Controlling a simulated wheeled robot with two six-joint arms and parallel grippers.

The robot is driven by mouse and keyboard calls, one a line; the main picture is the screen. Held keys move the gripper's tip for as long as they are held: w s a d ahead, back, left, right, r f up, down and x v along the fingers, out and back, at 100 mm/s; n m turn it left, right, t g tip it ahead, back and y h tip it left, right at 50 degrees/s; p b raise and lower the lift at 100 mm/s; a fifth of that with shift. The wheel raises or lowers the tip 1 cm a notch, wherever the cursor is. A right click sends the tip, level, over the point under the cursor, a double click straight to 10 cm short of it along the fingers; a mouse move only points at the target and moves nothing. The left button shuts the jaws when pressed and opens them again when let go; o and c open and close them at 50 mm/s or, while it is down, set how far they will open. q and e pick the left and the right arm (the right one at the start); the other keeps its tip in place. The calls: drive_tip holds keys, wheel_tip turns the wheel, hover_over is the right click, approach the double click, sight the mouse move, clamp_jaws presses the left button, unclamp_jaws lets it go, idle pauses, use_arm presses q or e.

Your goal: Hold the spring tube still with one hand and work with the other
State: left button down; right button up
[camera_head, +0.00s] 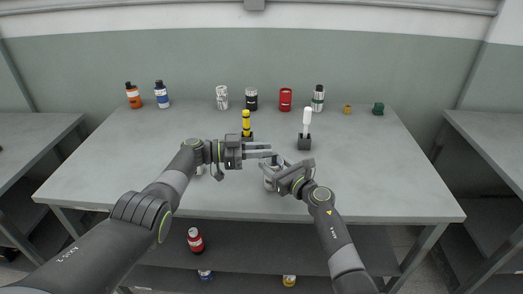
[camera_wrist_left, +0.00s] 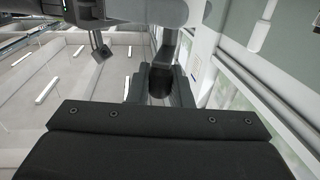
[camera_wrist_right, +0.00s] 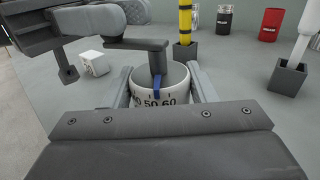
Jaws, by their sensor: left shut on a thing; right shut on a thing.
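The spring tube (camera_wrist_right: 152,103) is a short, wide white cylinder with a black scale reading 50 and 60. It stands upright, open end up, in the right wrist view. My right gripper (camera_wrist_right: 163,92) is shut around it, a finger on each side. In the head view (camera_head: 268,182) it is mostly hidden by my right gripper (camera_head: 276,174). My left gripper (camera_head: 273,153) is above the tube; a grey finger reaches down into its mouth. A small blue tab (camera_wrist_right: 158,88) shows at that finger's tip, over the rim. In the left wrist view a dark round part (camera_wrist_left: 160,82) lies between the fingers; its identity is unclear.
A yellow tool (camera_head: 246,122) and a white-topped tool (camera_head: 307,118) stand upright in dark blocks behind the grippers. A small white block (camera_wrist_right: 95,63) lies left of the tube. Several jars and bottles line the table's (camera_head: 130,150) back edge. The table's right side is clear.

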use_arm(q)
drive_tip(key=shift+s+g, duration=0.1)
drive_tip(key=shift+g, duration=0.3)
idle(0.3)
drive_tip(key=c, duration=1.3)
unclamp_jaws()
drive_tip(key=shift+a, duration=0.2)
drive_tip(key=a, duration=0.7)
drive_tip(key=s+a, duration=0.1)
drive_tip(key=a, duration=0.3)
drive_tip(key=shift+s+a, duration=0.1)
drive_tip(key=shift+a, duration=0.25)
drive_tip(key=shift+c, duration=0.3)
